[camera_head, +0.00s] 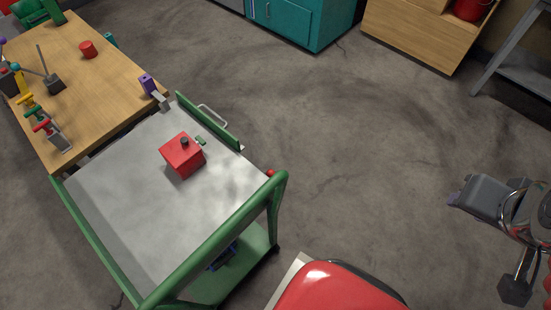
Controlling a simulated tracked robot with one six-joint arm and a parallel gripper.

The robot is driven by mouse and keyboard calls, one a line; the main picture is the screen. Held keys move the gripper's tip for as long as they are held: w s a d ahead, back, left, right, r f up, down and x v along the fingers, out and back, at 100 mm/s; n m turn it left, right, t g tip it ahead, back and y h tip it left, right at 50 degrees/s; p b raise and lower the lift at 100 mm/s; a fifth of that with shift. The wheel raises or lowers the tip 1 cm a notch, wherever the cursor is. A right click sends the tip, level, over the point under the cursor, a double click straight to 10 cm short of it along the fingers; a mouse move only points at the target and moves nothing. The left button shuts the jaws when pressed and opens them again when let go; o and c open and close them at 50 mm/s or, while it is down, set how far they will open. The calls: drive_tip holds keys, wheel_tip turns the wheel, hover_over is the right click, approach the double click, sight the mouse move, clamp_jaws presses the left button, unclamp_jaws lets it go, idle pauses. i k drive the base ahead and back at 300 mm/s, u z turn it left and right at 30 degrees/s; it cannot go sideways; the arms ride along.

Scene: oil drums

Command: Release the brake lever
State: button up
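No brake lever can be made out with certainty. A small red knob (270,173) sits at the right side of a green-framed cart (130,215) with a grey top, near its green corner post; whether it belongs to a lever is too small to tell. Upright levers or clamps with coloured handles, among them a red one (42,126) and a yellow one (24,100), stand along the left of a wooden table (105,90).
A red box (183,155) with a dark knob stands on the cart. A grey and chrome device (490,197) is at the right edge, and a red rounded shape (335,288) at the bottom. Teal and wooden cabinets line the back. The concrete floor between is clear.

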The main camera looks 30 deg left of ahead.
sight(270, 173)
drive_tip(key=i, duration=1.75)
drive_tip(key=u, duration=3.55)
